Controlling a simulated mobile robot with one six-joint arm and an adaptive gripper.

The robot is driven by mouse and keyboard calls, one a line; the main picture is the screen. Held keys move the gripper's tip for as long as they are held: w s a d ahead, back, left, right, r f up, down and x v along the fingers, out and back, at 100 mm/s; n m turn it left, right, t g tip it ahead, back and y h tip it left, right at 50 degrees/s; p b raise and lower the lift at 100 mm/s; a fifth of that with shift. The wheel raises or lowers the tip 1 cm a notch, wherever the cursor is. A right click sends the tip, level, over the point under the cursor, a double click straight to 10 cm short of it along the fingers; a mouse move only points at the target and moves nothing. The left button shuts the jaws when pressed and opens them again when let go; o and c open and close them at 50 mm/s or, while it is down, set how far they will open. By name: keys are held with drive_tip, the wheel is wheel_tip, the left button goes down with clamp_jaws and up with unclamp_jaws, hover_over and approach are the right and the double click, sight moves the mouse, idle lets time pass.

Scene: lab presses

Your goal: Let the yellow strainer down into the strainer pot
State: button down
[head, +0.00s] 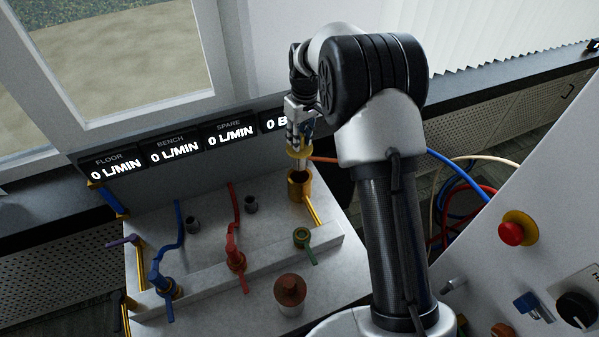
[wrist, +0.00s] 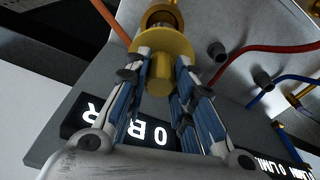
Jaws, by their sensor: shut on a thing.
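My gripper (head: 298,140) is shut on the yellow strainer (head: 299,153), holding it by its top above the strainer pot (head: 299,187). The strainer's yellow flange stands clear of the pot's rim. A pale lower part shows between flange and pot; I cannot tell how far it reaches into the mouth. In the wrist view the fingers (wrist: 160,80) close on the strainer's knob, and its round flange (wrist: 150,46) lies just past the fingertips. The pot (wrist: 161,16) shows beyond the flange, its mouth partly hidden by the strainer.
The pot stands at the back right of a grey bench block (head: 205,215) with blue, red and green valve handles. A brown round knob (head: 290,291) is in front. Flow displays (head: 175,149) line the back. A panel with a red button (head: 512,233) is at the right.

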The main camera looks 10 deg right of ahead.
sight(300, 166)
wheel_tip(300, 166, down, 12)
drive_tip(key=b, duration=0.3)
drive_tip(key=shift+f, duration=0.15)
drive_tip(key=shift+f, duration=0.15)
drive_tip(key=c, duration=1.4)
unclamp_jaws()
drive_tip(key=shift+o, duration=0.2)
